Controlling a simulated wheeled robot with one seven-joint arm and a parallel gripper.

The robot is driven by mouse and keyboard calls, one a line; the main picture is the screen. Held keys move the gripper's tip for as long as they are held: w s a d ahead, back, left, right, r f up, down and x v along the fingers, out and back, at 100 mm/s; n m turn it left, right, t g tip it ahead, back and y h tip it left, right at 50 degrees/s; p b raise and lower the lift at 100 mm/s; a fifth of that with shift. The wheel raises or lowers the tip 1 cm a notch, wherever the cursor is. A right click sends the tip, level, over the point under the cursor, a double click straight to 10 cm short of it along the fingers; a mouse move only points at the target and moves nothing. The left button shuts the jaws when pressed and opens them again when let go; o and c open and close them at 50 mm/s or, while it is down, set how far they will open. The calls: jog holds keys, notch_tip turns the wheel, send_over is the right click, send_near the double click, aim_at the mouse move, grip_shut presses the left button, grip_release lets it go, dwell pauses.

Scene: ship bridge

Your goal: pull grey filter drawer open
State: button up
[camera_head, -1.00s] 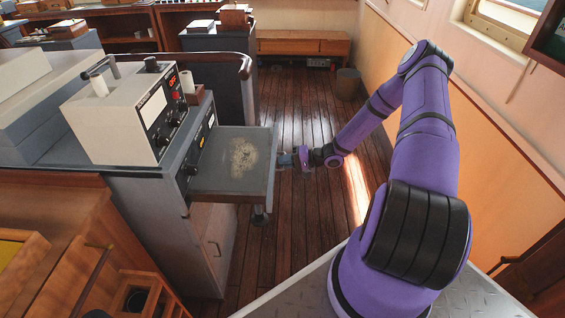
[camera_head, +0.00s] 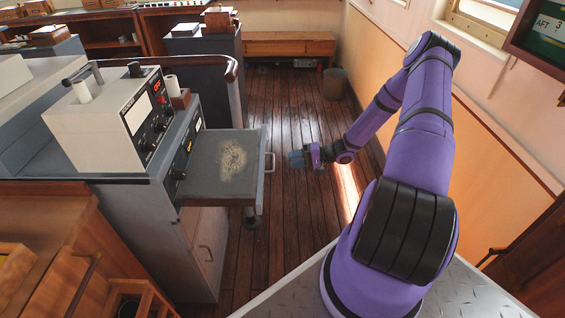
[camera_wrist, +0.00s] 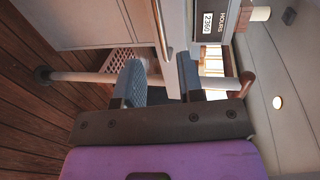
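The grey filter drawer (camera_head: 215,187) stands out from the side of the grey console, with a pale dusty patch on its top face. A thin light handle (camera_head: 271,162) shows at its right end. My gripper (camera_head: 295,159) is a short way to the right of the handle, with floor visible between them. In the wrist view, my two blue-grey fingers (camera_wrist: 160,80) are spread apart, and a light narrow edge shows beyond the gap. I see nothing held.
A white instrument box (camera_head: 110,120) stands on the console beside the drawer. The wooden floor (camera_head: 300,210) is clear right of the drawer. An orange wall panel (camera_head: 460,150) bounds the right side, and a bin (camera_head: 334,84) stands farther back.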

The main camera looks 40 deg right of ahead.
jog(key=shift+v, duration=1.65)
